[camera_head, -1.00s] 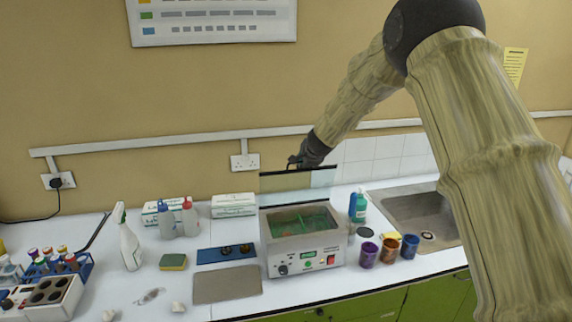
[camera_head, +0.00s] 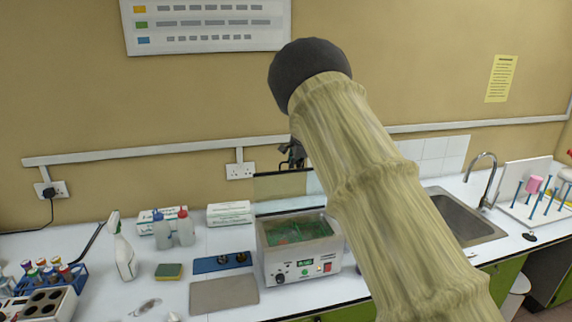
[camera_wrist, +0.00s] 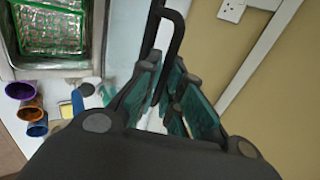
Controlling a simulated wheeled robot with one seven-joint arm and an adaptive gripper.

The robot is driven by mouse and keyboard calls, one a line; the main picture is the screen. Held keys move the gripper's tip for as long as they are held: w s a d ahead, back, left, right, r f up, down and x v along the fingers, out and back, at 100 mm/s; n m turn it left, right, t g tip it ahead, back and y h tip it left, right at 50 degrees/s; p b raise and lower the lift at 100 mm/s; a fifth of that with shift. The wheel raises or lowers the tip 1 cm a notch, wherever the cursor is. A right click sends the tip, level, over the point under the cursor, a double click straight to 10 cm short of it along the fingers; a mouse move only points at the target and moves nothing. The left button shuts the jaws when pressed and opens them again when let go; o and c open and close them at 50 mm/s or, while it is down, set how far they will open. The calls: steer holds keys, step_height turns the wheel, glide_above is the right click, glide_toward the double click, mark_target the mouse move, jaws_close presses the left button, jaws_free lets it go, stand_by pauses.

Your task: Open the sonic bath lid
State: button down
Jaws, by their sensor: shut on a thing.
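The sonic bath (camera_head: 290,265) is a grey box on the white bench with buttons and a small display on its front. Its top is open and a green mesh basket (camera_head: 298,229) shows inside, also in the wrist view (camera_wrist: 50,32). The lid (camera_head: 280,188) stands upright at the back of the bath. My gripper (camera_head: 292,155) is at the lid's top edge, partly behind my arm. In the wrist view my gripper (camera_wrist: 170,90) has its teal-padded fingers closed around the lid's black handle (camera_wrist: 173,35).
Wash bottles (camera_head: 175,230), a spray bottle (camera_head: 122,252), a sponge (camera_head: 168,271) and a grey mat (camera_head: 224,294) are left of the bath. Purple, brown and blue cups (camera_wrist: 30,108) stand beside it. The sink (camera_head: 465,220) is right. The wall is close behind the lid.

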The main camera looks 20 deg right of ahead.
steer(key=shift+d, duration=0.35)
steer(key=c, duration=1.8)
jaws_free()
steer(key=shift+o, duration=1)
steer(key=shift+s+r, duration=0.1)
steer(key=v, duration=1.2)
steer(key=shift+a, duration=0.35)
